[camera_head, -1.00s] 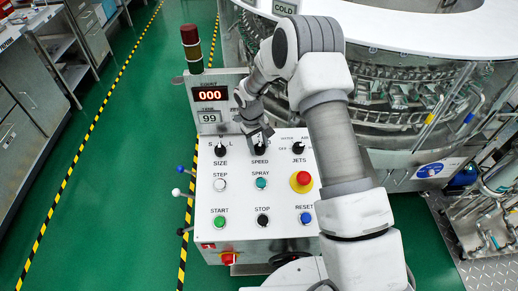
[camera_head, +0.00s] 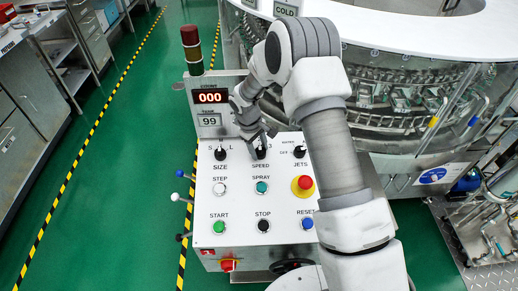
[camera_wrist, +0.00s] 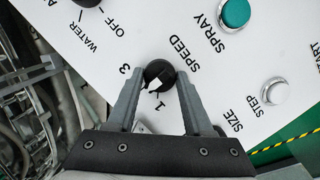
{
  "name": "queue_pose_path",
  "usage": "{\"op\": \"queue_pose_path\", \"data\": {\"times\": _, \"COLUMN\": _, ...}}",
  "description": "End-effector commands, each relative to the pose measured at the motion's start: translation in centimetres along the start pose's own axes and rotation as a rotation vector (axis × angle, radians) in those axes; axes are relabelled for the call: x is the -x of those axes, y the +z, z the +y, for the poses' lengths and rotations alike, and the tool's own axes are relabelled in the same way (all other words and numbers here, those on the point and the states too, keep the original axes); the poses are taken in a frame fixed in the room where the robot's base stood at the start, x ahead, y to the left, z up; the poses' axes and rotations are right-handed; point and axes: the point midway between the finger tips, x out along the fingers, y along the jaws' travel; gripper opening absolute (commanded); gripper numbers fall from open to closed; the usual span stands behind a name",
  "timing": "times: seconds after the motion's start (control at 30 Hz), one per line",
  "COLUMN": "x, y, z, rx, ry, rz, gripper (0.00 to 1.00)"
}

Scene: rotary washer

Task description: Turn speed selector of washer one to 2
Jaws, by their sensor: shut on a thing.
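The speed selector (camera_wrist: 159,76) is a round black knob with a white pointer, on the white control panel. In the wrist view its label SPEED is above it, and the numbers 3 and 1 show beside it. The pointer lies between the 3 and the 1; I cannot see a 2, which may be hidden by the gripper. My gripper (camera_wrist: 158,84) is shut on the knob, one finger on each side. In the head view my gripper (camera_head: 262,138) is at the speed selector (camera_head: 261,153), partly covering it.
The size knob (camera_head: 220,153) is left of the speed selector and the jets knob (camera_head: 299,151) is right. Below are the spray button (camera_head: 262,187), the red stop button (camera_head: 303,185) and other buttons. The counter display (camera_head: 210,97) stands behind.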

Motion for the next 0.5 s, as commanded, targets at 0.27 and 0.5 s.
{"op": "queue_pose_path", "data": {"times": 0.27, "x": 0.03, "y": -0.03, "z": 0.0, "rx": -0.001, "ry": 0.0, "rz": 0.001, "gripper": 0.8}}
{"op": "queue_pose_path", "data": {"times": 0.5, "x": 0.11, "y": -0.02, "z": 0.01, "rx": -0.001, "ry": 0.0, "rz": 0.001, "gripper": 0.8}}
